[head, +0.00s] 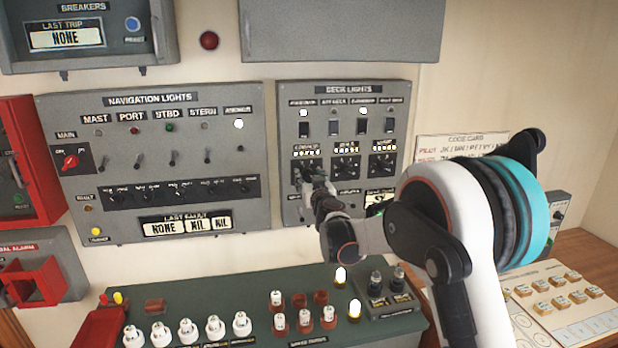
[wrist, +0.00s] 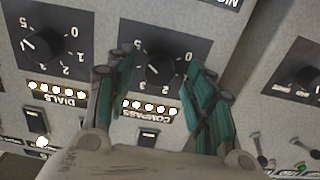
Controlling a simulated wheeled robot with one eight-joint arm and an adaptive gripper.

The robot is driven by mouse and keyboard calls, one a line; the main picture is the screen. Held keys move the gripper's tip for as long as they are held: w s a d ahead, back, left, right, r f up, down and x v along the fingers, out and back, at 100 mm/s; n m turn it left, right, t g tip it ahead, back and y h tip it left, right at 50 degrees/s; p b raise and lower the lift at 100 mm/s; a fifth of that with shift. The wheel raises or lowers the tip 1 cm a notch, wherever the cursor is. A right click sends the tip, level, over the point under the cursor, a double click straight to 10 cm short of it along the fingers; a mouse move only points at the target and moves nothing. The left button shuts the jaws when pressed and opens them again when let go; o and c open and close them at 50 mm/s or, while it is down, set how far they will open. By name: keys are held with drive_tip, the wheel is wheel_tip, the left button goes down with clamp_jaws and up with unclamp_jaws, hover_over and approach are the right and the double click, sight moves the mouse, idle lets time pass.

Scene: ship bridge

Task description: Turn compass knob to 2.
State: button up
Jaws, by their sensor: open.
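The compass knob (wrist: 160,68) is a round black knob on a dark square plate with white numbers. In the wrist view the panel appears upside down, with the lit COMPASS label (wrist: 148,111) below the knob. My gripper (wrist: 157,62) is open, with one teal finger on each side of the knob. I cannot tell whether the fingers touch it. The knob's pointer is too small and dark to read surely. In the head view my gripper (head: 316,186) is at the left knob of the DECK LIGHTS panel (head: 347,92) and partly hides it.
The DIALS knob (wrist: 42,43) is beside the compass knob. Another dark dial plate (wrist: 303,72) is on the wrist view's right. Toggle switches (wrist: 300,143) stick out nearby. Below the panel, a green console (head: 250,290) carries several white knobs.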

drive_tip(key=shift+w+a, duration=0.15)
drive_tip(key=shift+w, duration=0.35)
drive_tip(key=c, duration=1.1)
drive_tip(key=shift+o, duration=0.2)
